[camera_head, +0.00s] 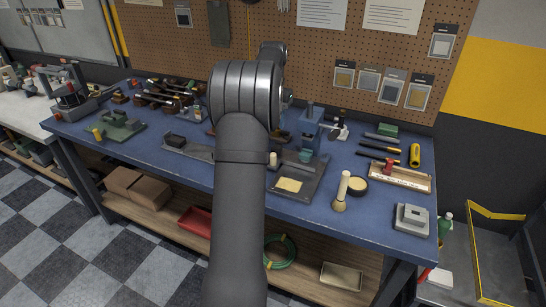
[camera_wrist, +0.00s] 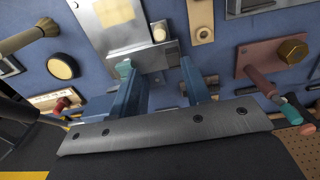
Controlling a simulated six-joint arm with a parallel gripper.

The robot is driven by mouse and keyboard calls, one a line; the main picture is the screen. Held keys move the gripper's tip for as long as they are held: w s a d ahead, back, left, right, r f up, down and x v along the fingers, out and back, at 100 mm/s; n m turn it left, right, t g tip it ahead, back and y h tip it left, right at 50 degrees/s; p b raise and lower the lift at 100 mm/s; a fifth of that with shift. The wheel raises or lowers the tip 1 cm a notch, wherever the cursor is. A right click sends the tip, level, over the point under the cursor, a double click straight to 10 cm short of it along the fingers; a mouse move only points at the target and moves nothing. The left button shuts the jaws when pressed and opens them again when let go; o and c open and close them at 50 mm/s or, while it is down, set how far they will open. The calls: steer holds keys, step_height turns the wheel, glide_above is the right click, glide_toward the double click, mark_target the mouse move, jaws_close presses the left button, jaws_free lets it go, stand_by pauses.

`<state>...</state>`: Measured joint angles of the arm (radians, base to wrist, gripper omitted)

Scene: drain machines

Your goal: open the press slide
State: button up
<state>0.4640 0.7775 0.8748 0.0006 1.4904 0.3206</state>
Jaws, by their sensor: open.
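The base carries a cream pad (camera_head: 289,184) and a short cream knob (camera_head: 273,158). I cannot tell which part is the slide. In the wrist view the teal part (camera_wrist: 123,68), metal base (camera_wrist: 135,40) and cream knob (camera_wrist: 158,31) show beyond my gripper (camera_wrist: 160,66). Its two blue fingers are apart with nothing seen between them. The left finger overlaps the press in view; contact is unclear.
Several dark wooden-handled tools (camera_head: 165,95) crowd the back left. A pegboard (camera_head: 340,45) rises behind.

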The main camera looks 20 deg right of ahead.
step_height(320, 180, down, 16)
steer(key=shift+r, duration=0.2)
jaws_close()
